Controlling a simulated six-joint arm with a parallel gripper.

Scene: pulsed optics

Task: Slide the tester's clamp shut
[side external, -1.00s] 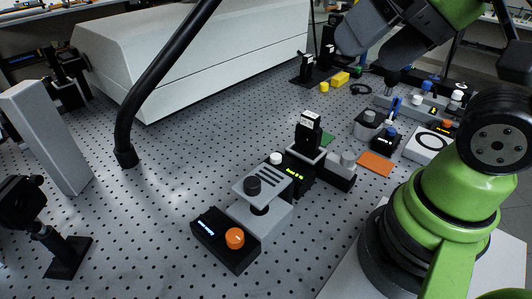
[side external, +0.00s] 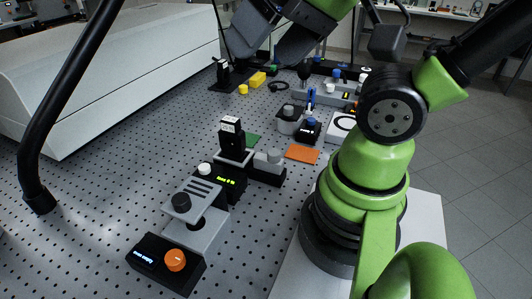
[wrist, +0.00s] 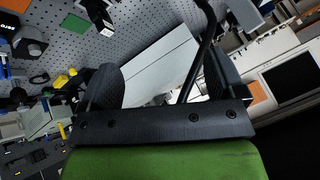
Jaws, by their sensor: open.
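Which device is the tester is not labelled legibly. In the side view, a black box with a yellow-green display (side external: 228,182) and a white knob stands mid-bench. A grey slotted plate with a black knob (side external: 181,203) sits in front of it, beside a black control box with an orange knob (side external: 175,260). A black post with a white top (side external: 231,140) and a grey block on a dark base (side external: 268,161) stand behind. The clamp's position cannot be made out. My gripper (wrist: 165,82) is open and empty in the wrist view, away from these devices.
A long white housing (side external: 120,65) and a black curved tube (side external: 65,90) stand left. An orange pad (side external: 302,153), a green pad (side external: 252,140) and several small devices occupy the bench behind. The perforated bench (side external: 95,205) is clear at front left.

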